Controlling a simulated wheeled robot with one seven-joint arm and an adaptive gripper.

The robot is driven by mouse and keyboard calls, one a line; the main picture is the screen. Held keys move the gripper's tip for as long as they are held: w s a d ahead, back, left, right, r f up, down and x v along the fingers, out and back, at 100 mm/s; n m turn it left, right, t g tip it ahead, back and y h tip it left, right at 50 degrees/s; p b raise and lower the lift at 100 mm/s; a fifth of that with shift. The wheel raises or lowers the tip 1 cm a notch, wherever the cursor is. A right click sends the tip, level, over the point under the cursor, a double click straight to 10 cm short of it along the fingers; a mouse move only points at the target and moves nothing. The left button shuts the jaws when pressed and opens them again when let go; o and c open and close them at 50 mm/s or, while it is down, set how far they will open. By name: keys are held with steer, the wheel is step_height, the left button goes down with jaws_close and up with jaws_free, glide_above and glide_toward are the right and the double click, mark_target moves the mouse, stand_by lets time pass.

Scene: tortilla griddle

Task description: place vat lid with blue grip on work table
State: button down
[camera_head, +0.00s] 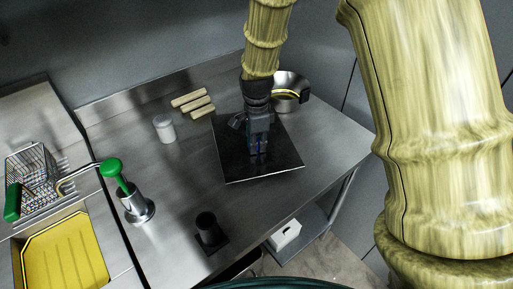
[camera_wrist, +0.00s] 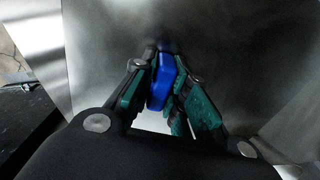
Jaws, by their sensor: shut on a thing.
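The vat lid (camera_head: 228,160) is a dark square metal plate, seen over the steel work table (camera_head: 180,195) in the head view. It lies about flat; I cannot tell whether it touches the table or hangs just above it. My gripper (camera_head: 258,152) points down at the lid's middle and is shut on its blue grip. In the wrist view the blue grip (camera_wrist: 160,85) sits between my green-padded fingers, with the lid's grey surface (camera_wrist: 245,65) spreading behind. The grip is mostly hidden by my fingers in the head view.
Tan rolls (camera_head: 193,101) and a white cup (camera_head: 164,128) lie left of the lid. A metal bowl (camera_head: 291,80) stands behind it. A black cup (camera_head: 208,228) and a green-handled dispenser (camera_head: 136,205) stand nearer. A yellow vat (camera_head: 65,255) and wire basket (camera_head: 35,175) are far left.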

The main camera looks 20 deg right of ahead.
steer(key=shift+w+f+p, duration=0.15)
steer(key=shift+f+p, duration=0.5)
steer(key=shift+f, duration=1.15)
steer(key=shift+a, duration=0.1)
steer(key=c, duration=1.4)
jaws_free()
steer(key=shift+r, duration=0.15)
steer(key=shift+r+b, duration=1.4)
steer(key=shift+r, duration=4.5)
